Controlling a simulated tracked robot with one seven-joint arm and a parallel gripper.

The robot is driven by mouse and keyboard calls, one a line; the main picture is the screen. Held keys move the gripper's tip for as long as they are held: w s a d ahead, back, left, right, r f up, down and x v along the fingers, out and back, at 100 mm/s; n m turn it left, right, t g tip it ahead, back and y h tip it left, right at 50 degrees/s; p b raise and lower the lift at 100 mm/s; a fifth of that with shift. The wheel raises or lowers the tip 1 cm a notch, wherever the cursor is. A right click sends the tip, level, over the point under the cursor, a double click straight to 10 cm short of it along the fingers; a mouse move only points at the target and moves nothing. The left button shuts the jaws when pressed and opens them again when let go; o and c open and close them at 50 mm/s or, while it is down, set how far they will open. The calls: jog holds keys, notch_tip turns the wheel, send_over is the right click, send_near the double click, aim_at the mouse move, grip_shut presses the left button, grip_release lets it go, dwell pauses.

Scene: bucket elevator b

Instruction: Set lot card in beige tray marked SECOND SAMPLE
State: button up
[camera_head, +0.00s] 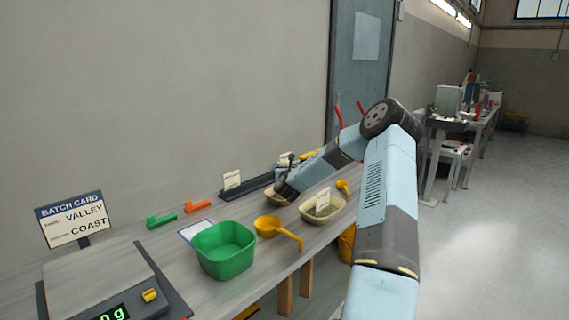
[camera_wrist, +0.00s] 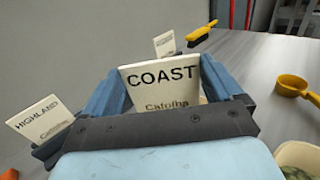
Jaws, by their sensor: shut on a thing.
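My gripper (camera_wrist: 160,95) is shut on a white lot card (camera_wrist: 160,82) printed COAST, upright between the fingers. In the head view my gripper (camera_head: 286,188) is low over the far beige tray (camera_head: 271,199), and the arm hides part of it. I cannot tell whether the card touches this tray. A nearer beige tray (camera_head: 338,213) has greenish contents and a pale card (camera_head: 323,199) standing in it. No SECOND SAMPLE mark is readable. The batch card sign (camera_head: 73,219) lists VALLEY first and COAST, apparently second.
A dark rack (camera_head: 250,187) holds a card (camera_head: 232,180); a HIGHLAND card (camera_wrist: 42,120) stands left of my gripper. A green tub (camera_head: 225,250), yellow scoop (camera_head: 268,227), orange and green tools and a scale (camera_head: 95,280) occupy the bench. A yellow brush (camera_wrist: 201,33) lies beyond.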

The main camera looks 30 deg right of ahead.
jog(key=shift+f, duration=2.25)
jog(key=o, duration=0.6)
jog(key=shift+r, duration=0.1)
notch_tip(320, 180, up, 7)
jog(key=shift+a, duration=0.1)
